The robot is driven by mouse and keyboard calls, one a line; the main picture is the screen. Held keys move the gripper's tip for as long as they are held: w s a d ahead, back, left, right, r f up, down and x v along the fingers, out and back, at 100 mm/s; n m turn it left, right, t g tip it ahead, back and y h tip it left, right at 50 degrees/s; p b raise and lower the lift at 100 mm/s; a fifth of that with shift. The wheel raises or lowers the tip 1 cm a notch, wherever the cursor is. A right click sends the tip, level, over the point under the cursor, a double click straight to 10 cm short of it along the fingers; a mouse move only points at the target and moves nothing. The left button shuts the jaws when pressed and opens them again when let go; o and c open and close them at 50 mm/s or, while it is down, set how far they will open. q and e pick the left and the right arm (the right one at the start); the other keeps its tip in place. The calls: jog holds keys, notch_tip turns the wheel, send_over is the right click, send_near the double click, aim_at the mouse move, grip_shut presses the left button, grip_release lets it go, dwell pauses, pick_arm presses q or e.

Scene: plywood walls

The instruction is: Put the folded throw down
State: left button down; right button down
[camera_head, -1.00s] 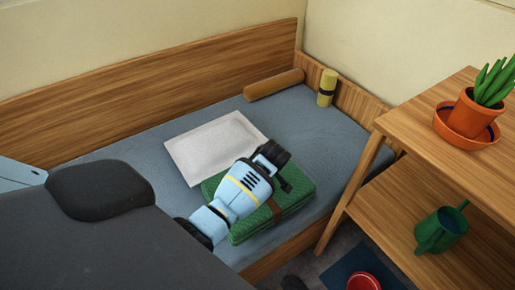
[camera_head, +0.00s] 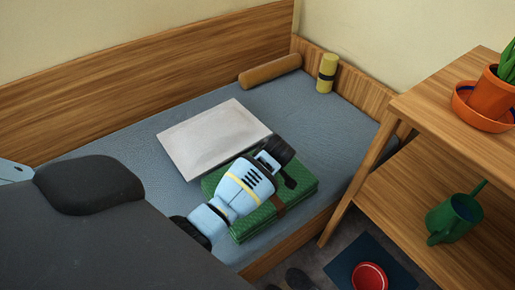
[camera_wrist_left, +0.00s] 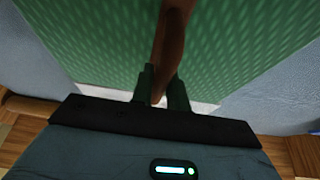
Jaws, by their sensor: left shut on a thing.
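The folded throw (camera_head: 252,222) is a green textured bundle with a brown strap (camera_head: 279,202) around it. It lies over the front of the grey-blue bed (camera_head: 325,125), beside a pale flat pillow. My left gripper (camera_head: 289,181) is above the throw and shut on its strap. In the left wrist view the strap (camera_wrist_left: 172,40) runs down between the two fingers (camera_wrist_left: 160,88), with the green throw (camera_wrist_left: 90,40) on both sides. Whether the throw's underside touches the mattress is hard to tell. My right gripper is not in view.
The pale pillow (camera_head: 213,138) lies behind the throw. A brown bolster (camera_head: 270,72) and a yellow roll (camera_head: 326,74) are at the bed's far end. A wooden shelf unit (camera_head: 450,110) stands at right with a potted plant (camera_head: 497,95) and green watering can (camera_head: 453,219). A red bowl (camera_head: 369,277) is on the floor.

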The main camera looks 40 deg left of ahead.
pick_arm(q)
jog(key=shift+d+r, duration=0.1)
jog(key=shift+r, duration=0.1)
jog(key=shift+f, duration=0.2)
jog(key=c, duration=1.4)
grip_release()
jog(key=shift+o, duration=0.2)
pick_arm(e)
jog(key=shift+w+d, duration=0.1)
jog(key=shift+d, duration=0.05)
pick_arm(q)
jog(key=shift+r, duration=0.1)
